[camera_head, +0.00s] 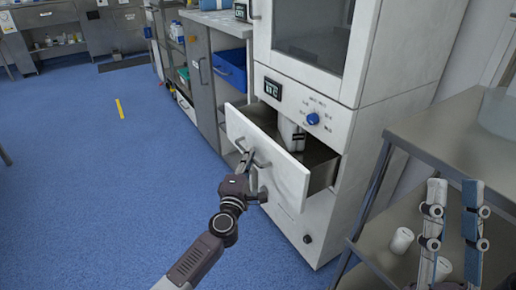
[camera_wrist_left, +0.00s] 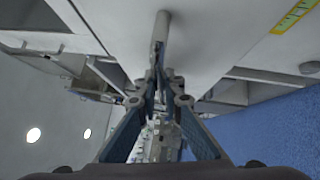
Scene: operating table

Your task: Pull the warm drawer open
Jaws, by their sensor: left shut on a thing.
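The warm drawer (camera_head: 283,174) is a white-fronted drawer in the tall white cabinet. It stands partly pulled out, and its inside with a pale container (camera_head: 291,133) shows from above. My left gripper (camera_head: 246,158) is at the drawer's front and shut on its bar handle (camera_head: 259,160). In the left wrist view the fingers (camera_wrist_left: 160,82) close around the handle's bar (camera_wrist_left: 160,35). My right gripper (camera_head: 455,185) is at the lower right, its two fingers apart with nothing between them.
A metal shelf rack (camera_head: 440,135) with white cups (camera_head: 401,240) stands at the right, near my right gripper. A grey cabinet with a blue bin (camera_head: 231,68) stands left of the drawer. The blue floor (camera_head: 90,180) in front of the drawer is clear.

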